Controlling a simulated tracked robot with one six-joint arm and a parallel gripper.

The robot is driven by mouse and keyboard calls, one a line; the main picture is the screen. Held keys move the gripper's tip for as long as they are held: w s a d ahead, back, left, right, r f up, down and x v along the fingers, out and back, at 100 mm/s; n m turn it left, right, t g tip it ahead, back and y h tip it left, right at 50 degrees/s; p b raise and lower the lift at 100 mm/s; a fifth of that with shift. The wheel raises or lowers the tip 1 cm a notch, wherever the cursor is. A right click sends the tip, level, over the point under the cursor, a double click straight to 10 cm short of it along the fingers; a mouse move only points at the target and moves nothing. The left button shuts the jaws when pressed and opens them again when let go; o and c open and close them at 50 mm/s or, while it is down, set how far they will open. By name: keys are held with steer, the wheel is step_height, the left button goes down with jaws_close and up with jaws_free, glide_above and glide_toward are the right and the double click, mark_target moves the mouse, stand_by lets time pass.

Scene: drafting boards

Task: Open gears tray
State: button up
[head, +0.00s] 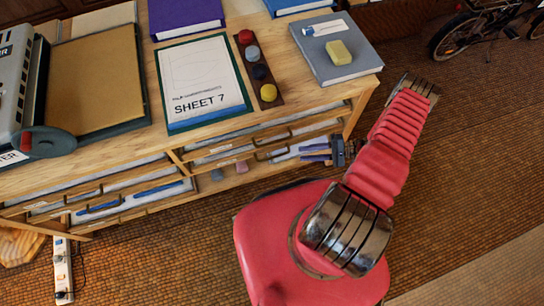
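The wooden cabinet (171,158) has several shallow trays with bar handles in its front. Their labels are too small to read, so I cannot tell which one is the gears tray. An upper right tray (273,133) and a lower right tray (270,153) are on the side nearest my arm. My gripper (334,152) is at the right end of the cabinet front, close to the lower right trays and beside the right leg. Its fingers are small and dark, and I cannot see whether they are apart or touch a handle.
On top are a SHEET 7 board (200,82), a strip of coloured knobs (259,72), a grey book (335,50) with a yellow block (340,52), and a brown board (95,78).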

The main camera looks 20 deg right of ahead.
mark_target(274, 156)
steer(key=x, duration=1.4)
steer(key=shift+d, duration=0.1)
steer(key=shift+c, duration=0.4)
jaws_close()
